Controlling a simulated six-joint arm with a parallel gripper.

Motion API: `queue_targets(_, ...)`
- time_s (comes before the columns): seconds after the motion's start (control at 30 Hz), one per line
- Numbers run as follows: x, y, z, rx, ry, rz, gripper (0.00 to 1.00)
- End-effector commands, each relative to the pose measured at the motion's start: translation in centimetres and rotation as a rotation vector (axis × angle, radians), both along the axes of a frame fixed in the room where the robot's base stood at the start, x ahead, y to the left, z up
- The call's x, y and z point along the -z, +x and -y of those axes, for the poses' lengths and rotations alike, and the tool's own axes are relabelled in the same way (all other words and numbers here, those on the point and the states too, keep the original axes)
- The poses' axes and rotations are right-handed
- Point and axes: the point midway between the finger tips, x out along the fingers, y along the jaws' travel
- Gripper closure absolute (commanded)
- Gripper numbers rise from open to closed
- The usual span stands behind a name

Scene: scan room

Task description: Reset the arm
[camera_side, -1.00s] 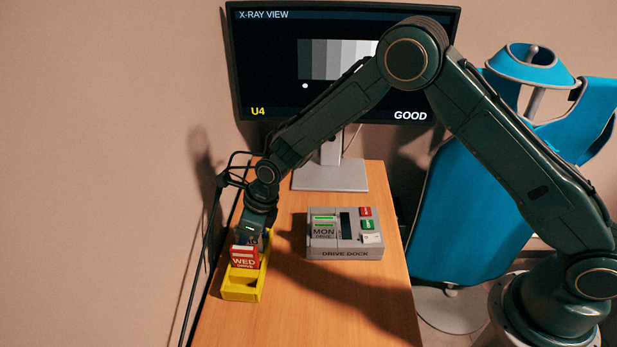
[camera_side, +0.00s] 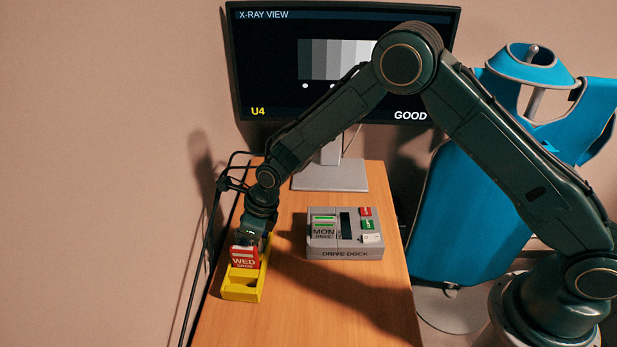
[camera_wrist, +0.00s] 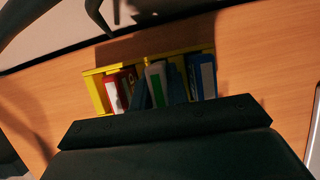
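My gripper (camera_side: 248,238) is low over the yellow tray (camera_side: 240,293), at the left of the wooden table, just behind the red WED drive (camera_side: 244,259). In the wrist view, the yellow tray (camera_wrist: 96,95) holds a red drive (camera_wrist: 113,93), a white-and-green drive (camera_wrist: 157,85) and a blue drive (camera_wrist: 203,77). Dark finger-like pieces stand on both sides of the white-and-green drive. Whether they press on it or stand apart cannot be told. The fingertips are mostly hidden in the side view.
The grey drive dock (camera_side: 345,253) with a MON drive (camera_side: 323,229) stands right of the tray. The monitor (camera_side: 270,60) reads U4 and GOOD; its stand (camera_side: 330,177) is at the back. A blue apron (camera_side: 465,220) hangs at the right. The front of the table is clear.

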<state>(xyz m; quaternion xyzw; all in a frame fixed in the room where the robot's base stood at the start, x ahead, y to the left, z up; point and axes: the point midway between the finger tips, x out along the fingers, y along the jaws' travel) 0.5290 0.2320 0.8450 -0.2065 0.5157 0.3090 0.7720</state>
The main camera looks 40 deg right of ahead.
Motion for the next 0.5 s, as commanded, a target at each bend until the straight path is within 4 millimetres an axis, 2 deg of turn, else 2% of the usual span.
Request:
queue_targets(0.03, -0.04, 0.03, -0.02, 0.0, 0.001, 0.001, 0.76)
queue_targets(0.1, -0.03, 0.03, -0.01, 0.0, 0.001, 0.001, 0.62)
queue_targets(0.13, -0.03, 0.03, -0.01, 0.0, 0.001, 0.001, 0.58)
queue_targets(0.33, -0.01, 0.01, 0.0, 0.0, 0.0, 0.0, 0.58)
queue_targets(0.4, 0.03, -0.03, 0.01, 0.0, -0.001, -0.001, 0.51)
queue_targets(0.5, 0.03, -0.03, 0.01, 0.0, -0.001, -0.001, 0.51)
